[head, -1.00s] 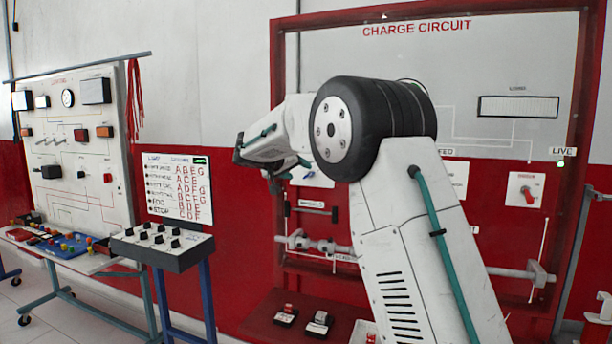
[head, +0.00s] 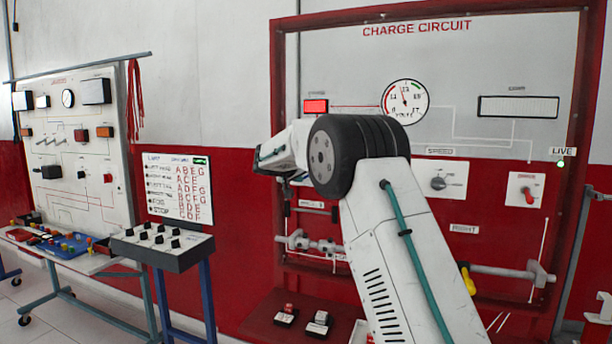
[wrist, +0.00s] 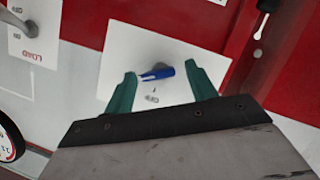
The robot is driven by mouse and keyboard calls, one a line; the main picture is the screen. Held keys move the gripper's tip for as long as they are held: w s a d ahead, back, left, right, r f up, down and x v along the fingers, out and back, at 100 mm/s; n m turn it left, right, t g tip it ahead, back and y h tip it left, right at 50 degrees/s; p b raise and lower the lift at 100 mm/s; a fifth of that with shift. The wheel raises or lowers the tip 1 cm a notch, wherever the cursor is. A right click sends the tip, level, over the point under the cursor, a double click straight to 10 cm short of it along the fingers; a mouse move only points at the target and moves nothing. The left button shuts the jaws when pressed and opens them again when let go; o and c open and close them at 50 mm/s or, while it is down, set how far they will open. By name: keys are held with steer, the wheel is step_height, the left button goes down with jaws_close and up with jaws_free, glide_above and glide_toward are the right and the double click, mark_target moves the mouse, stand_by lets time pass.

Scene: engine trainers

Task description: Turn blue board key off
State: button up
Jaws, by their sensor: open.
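A key with a blue handle (wrist: 160,74) sits in a white switch plate (wrist: 110,42) in the wrist view. It lies nearly level across the picture, with a dark grey part behind it. My gripper (wrist: 160,68) is open, with one green finger on each side of the key and gaps visible between. I cannot tell the depth between fingers and plate. In the head view my arm covers the key, and the gripper's fingers are mostly hidden.
The charge circuit board (head: 470,60) carries a gauge (head: 405,102), a red lamp (head: 316,106), a speed knob (head: 438,183) and a red switch (head: 527,190). A load plate (wrist: 34,32) is near the key. A black switch box (head: 162,248) stands left.

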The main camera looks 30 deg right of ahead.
steer(key=c, duration=1)
steer(key=n+h, duration=0.1)
steer(key=n, duration=0.1)
steer(key=n+g+h, duration=0.1)
steer(key=n, duration=0.1)
steer(key=shift+w+a+f, duration=0.15)
steer(key=shift+f, duration=0.05)
steer(key=n, duration=0.1)
steer(key=n+h, duration=0.1)
steer(key=n, duration=0.1)
steer(key=n+h, duration=0.1)
steer(key=n, duration=0.1)
steer(key=shift+f+g, duration=0.25)
steer(key=shift+g, duration=0.05)
steer(key=shift+n+h, duration=0.3)
steer(key=o, duration=1)
steer(key=shift+a, duration=0.1)
